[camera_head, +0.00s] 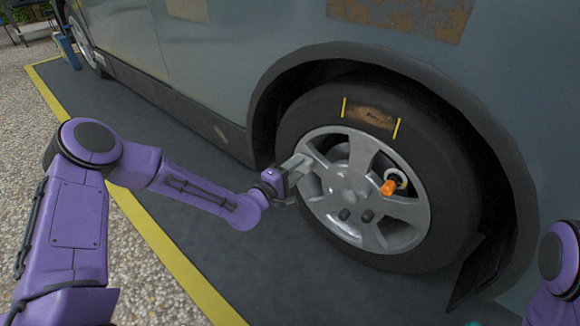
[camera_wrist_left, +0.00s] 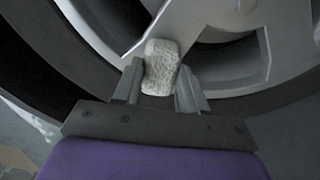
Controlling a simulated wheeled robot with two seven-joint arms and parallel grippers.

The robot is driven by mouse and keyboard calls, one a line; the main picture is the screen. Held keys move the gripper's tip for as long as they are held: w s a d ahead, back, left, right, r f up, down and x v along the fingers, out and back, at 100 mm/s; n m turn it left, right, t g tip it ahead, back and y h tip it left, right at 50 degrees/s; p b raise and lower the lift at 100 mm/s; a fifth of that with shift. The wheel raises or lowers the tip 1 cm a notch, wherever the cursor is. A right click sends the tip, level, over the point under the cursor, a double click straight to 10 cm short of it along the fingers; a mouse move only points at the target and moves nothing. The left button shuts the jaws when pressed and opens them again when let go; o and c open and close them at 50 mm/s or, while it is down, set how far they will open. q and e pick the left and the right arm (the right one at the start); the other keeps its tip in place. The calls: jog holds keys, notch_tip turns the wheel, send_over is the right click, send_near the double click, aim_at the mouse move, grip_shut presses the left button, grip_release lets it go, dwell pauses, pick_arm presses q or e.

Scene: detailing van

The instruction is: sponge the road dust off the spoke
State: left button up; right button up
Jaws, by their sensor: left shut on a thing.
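My left gripper (camera_head: 299,166) is at the left edge of the silver wheel rim (camera_head: 408,238), beside a spoke. In the left wrist view the left gripper (camera_wrist_left: 160,92) is shut on a pale grey, rough sponge (camera_wrist_left: 161,62). The sponge's far end is at the spoke (camera_wrist_left: 192,22); I cannot tell whether it touches. The sponge is hard to make out in the head view. No clear dust shows on the spoke in the wrist view; the part behind the sponge is hidden. My right gripper is out of view.
A brown patch (camera_head: 370,117) lies between two yellow marks on the black tyre (camera_head: 457,185). An orange piece (camera_head: 389,187) with a pale ring sticks out from the wheel. The wheel arch (camera_head: 440,88) overhangs the tyre. Dark floor (camera_head: 215,220) is clear to the left.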

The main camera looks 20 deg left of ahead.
pick_arm(q)
jog(key=shift+s+d+r, duration=0.1)
jog(key=shift+s+d, duration=0.15)
jog(key=shift+d, duration=0.5)
jog(key=shift+s+d, duration=0.25)
jog(key=shift+d, duration=0.45)
jog(key=shift+s+d+r, duration=0.1)
jog(key=shift+s+d, duration=0.15)
jog(key=shift+d, duration=0.5)
jog(key=p+v, duration=0.1)
jog(key=v, duration=0.5)
jog(key=shift+a+p, duration=0.25)
jog(key=shift+p, duration=0.1)
jog(key=shift+f, duration=0.15)
jog(key=shift+p+v, duration=0.4)
jog(key=shift+v, duration=1.1)
